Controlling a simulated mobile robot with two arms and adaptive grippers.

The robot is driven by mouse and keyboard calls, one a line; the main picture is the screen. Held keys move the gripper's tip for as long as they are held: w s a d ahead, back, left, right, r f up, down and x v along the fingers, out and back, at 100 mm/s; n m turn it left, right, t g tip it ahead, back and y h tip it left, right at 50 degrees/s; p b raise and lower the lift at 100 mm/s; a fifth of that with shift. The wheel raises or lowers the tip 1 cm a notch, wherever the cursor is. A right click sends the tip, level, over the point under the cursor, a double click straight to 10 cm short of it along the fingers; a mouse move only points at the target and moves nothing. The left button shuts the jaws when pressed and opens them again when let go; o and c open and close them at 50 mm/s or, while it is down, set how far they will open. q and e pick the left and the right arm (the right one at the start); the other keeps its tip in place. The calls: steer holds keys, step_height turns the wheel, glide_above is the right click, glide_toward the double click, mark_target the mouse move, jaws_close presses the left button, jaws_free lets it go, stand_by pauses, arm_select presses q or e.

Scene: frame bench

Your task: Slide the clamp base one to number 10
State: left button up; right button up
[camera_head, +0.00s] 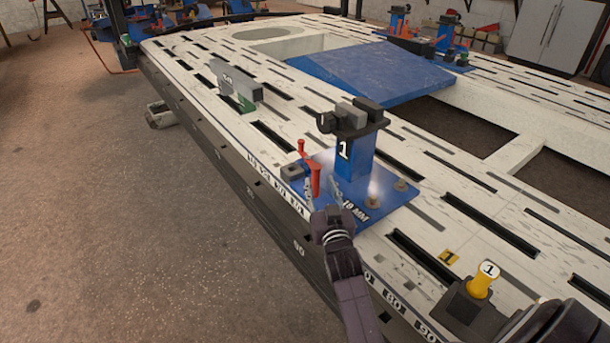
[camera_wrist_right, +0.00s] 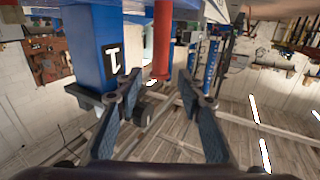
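The clamp base one is a blue plate (camera_head: 382,205) with a blue post (camera_head: 357,165) marked 1. It sits on the slotted white frame bench (camera_head: 420,235) near its left edge. A dark clamp head tops the post. A red upright handle (camera_head: 316,180) stands at the plate's near-left corner. My right gripper (camera_head: 323,196) is at this handle, with its fingers apart. In the right wrist view the open fingers (camera_wrist_right: 157,90) have the red handle (camera_wrist_right: 162,45) between and beyond their tips; contact is not clear. The post shows at left there. The number 10 is too small to pick out surely. My left gripper is not seen.
A grey plate with a green foot (camera_head: 234,84) stands farther up the bench. A blue ramp (camera_head: 370,76) lies beyond the clamp. Dark openings lie to its right.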

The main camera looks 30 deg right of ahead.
mark_target(317, 174)
steer(key=b+x, duration=0.2)
steer(key=x, duration=0.5)
steer(key=shift+c, duration=0.4)
jaws_close()
